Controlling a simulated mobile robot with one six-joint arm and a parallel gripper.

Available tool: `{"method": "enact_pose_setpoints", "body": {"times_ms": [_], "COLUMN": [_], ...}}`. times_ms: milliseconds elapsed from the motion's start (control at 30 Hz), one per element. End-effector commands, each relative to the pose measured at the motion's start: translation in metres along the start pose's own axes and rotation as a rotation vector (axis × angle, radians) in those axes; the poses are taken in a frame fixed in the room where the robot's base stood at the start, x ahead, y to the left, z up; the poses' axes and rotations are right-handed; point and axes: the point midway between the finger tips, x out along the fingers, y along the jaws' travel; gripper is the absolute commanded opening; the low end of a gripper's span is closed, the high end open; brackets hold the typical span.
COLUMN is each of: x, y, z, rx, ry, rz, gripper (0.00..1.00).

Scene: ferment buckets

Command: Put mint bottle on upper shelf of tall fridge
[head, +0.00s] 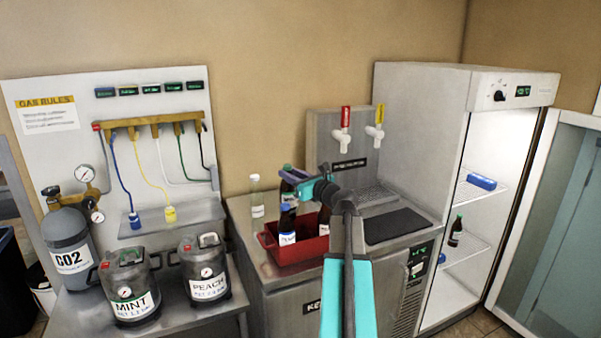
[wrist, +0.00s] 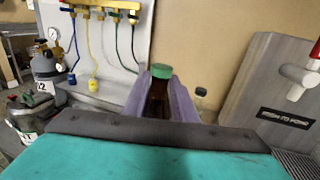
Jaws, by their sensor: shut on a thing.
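My gripper (head: 296,187) is shut on a dark brown bottle (head: 287,184) with a green cap, above the red crate on the counter. In the wrist view this bottle (wrist: 158,90) stands between the two purple fingers of my gripper (wrist: 160,100), cap uppermost. Its label is hidden, so I cannot read whether it says mint. The tall fridge (head: 416,130) stands at the right with its door (head: 559,220) open. Its upper shelf (head: 470,197) bears a blue object (head: 481,181). Its lower shelf bears another brown, green-capped bottle (head: 455,231).
The red crate (head: 272,252) holds a blue-capped bottle (head: 287,226) and another dark bottle, partly hidden. A clear bottle (head: 257,199) stands behind it. Taps (head: 342,141) rise over the counter between crate and fridge. MINT (head: 129,290) and PEACH (head: 205,270) kegs stand left.

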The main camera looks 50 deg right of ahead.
Motion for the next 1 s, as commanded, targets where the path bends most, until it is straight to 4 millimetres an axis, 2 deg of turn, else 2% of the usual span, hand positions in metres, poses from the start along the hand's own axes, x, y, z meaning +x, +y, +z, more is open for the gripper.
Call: {"method": "enact_pose_setpoints", "body": {"times_ms": [33, 233, 333, 667, 1000], "x": [0.004, 0.022, 0.029, 0.039, 0.035], "y": [0.013, 0.069, 0.099, 0.185, 0.268], "z": [0.005, 0.008, 0.001, -0.047, -0.099], "rx": [0.001, 0.002, 0.002, 0.003, 0.004], "ry": [-0.002, -0.002, -0.001, -0.001, -0.002], "rz": [0.024, 0.140, 0.201, 0.374, 0.541], "gripper": [0.00, 0.00, 0.00, 0.00, 0.00]}}
